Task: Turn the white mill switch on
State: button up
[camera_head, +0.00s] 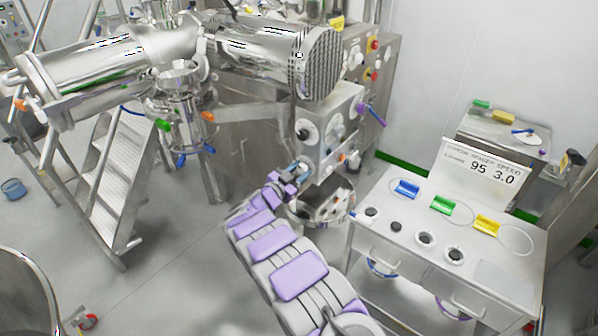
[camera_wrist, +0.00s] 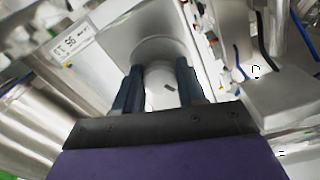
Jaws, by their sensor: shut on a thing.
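The mill's metal control box (camera_head: 345,107) stands at the middle of the head view, with a dark knob, a purple lever and small coloured parts on its face. My gripper (camera_head: 299,170) is at the lower left of this face. In the wrist view, the two dark fingers of my gripper (camera_wrist: 158,72) are on either side of a round white switch knob (camera_wrist: 158,76), shut on it. The knob has a short dark mark on its face. Its turned position is hard to read. In the head view, my gripper mostly hides the knob.
A metal cart (camera_head: 415,262) with blue, green and yellow scoops stands to the right of my arm. A round metal bowl (camera_head: 335,205) is just below the control box. Metal steps (camera_head: 115,175) stand on the left. Open floor lies left of my arm.

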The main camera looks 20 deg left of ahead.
jog(key=m, duration=0.3)
jog(key=shift+a+m, duration=0.1)
jog(key=shift+m, duration=0.3)
jog(key=m+b, duration=0.2)
jog(key=m, duration=0.1)
jog(key=shift+m, duration=0.3)
jog(key=m+b, duration=0.2)
jog(key=m, duration=0.1)
jog(key=shift+f+b, duration=0.1)
jog(key=shift+b, duration=0.3)
jog(key=m+b, duration=0.3)
jog(key=shift+m, duration=0.4)
jog(key=o, duration=0.7)
jog(key=shift+c, duration=0.2)
jog(key=o, duration=0.4)
jog(key=p+v, duration=0.2)
jog(key=v, duration=1.5)
jog(key=shift+s+a, duration=0.1)
jog(key=shift+s, duration=0.05)
